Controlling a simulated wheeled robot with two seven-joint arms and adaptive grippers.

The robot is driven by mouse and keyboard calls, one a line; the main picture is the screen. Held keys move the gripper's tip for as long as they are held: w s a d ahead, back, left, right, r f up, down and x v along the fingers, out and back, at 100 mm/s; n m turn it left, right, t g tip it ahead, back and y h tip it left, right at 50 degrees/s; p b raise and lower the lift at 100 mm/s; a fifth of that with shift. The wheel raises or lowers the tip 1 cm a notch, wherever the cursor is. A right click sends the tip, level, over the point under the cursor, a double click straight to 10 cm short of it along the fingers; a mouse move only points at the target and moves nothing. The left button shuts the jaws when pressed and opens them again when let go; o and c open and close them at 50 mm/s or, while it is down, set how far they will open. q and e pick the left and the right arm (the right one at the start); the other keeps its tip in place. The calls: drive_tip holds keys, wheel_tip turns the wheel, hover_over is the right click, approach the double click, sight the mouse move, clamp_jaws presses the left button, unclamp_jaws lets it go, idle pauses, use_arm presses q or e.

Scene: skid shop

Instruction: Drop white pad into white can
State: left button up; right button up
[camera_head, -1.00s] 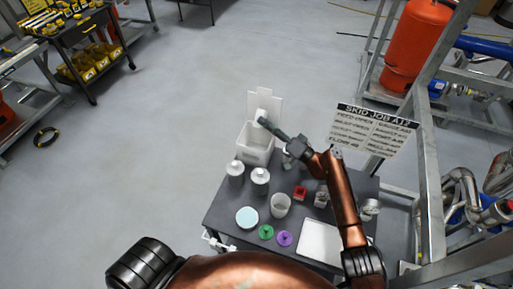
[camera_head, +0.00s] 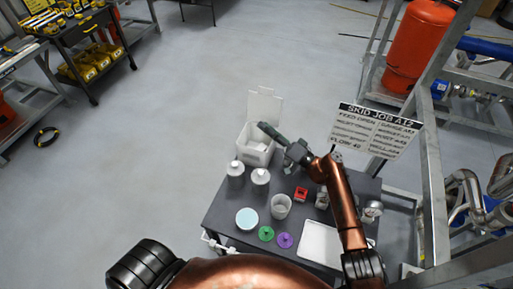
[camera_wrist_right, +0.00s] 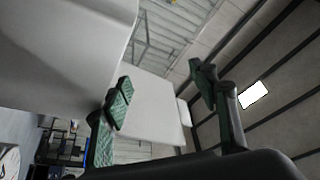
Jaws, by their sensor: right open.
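The white can (camera_head: 252,158) is a square white bin at the far-left corner of the dark table, with its lid (camera_head: 265,104) standing open at the back. My right gripper (camera_head: 264,127) is over the can's opening, in front of the lid. Its two fingers stand apart with nothing between them in the right wrist view (camera_wrist_right: 162,88). A pale patch shows inside the can's mouth in the head view; I cannot tell whether it is the white pad. No white pad can be made out for certain elsewhere. My left gripper is out of view.
The table holds two white lidded jars (camera_head: 235,170), a white cup (camera_head: 280,207), a pale blue disc (camera_head: 247,218), green (camera_head: 266,234) and purple (camera_head: 285,240) pieces, a red item (camera_head: 301,194) and a white tray (camera_head: 320,243). A sign (camera_head: 376,131) stands to the right.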

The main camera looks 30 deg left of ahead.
drive_tip(key=shift+f, duration=0.1)
wheel_tip(320, 180, up, 10)
idle(0.7)
idle(0.3)
